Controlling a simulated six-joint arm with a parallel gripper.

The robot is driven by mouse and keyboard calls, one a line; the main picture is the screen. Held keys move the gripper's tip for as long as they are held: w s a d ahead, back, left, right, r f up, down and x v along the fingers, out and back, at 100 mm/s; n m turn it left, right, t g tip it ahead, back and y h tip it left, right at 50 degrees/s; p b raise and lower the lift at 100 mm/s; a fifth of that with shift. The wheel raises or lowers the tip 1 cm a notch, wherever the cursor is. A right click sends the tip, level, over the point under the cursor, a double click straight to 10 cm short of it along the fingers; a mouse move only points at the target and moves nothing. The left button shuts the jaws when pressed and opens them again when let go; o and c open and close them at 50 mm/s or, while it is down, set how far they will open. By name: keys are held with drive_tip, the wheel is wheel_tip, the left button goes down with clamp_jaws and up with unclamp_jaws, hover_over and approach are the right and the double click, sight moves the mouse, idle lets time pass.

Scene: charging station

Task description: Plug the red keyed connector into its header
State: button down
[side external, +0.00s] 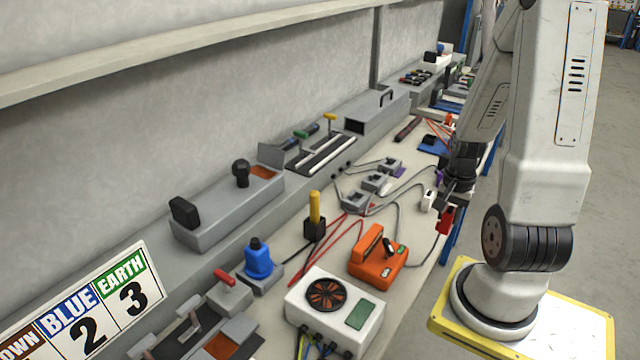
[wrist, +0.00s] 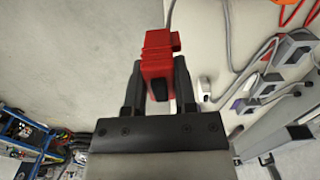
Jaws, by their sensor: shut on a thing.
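My gripper (side external: 447,203) is shut on the red connector (side external: 446,220), which hangs below the fingers near the table's right edge. In the wrist view the red connector (wrist: 160,44) sits between the two dark fingers of my gripper (wrist: 160,78), with a black patch on its face and a grey cable running from its far end. It appears to be held off the table. I cannot tell for sure which part is its header.
Grey blocks (side external: 357,201) with cables stand on the table left of my gripper. A small white connector (side external: 428,200) is close beside it. An orange device (side external: 378,255) and a white fan box (side external: 335,309) stand nearer the camera. Loose cables cross the tabletop.

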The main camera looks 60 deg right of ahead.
idle(0.4)
drive_tip(key=w+d+f, duration=0.1)
drive_tip(key=w+d, duration=0.2)
drive_tip(key=w, duration=0.6)
drive_tip(key=w+d, duration=0.4)
drive_tip(key=w, duration=0.6)
drive_tip(key=w+d+f, duration=0.1)
drive_tip(key=w+d, duration=0.2)
drive_tip(key=w, duration=0.7)
drive_tip(key=shift+d+f, duration=0.3)
drive_tip(key=shift+f, duration=0.15)
drive_tip(key=shift+f, duration=2.7)
drive_tip(key=shift+f, duration=1.8)
drive_tip(key=shift+c, duration=1.7)
unclamp_jaws()
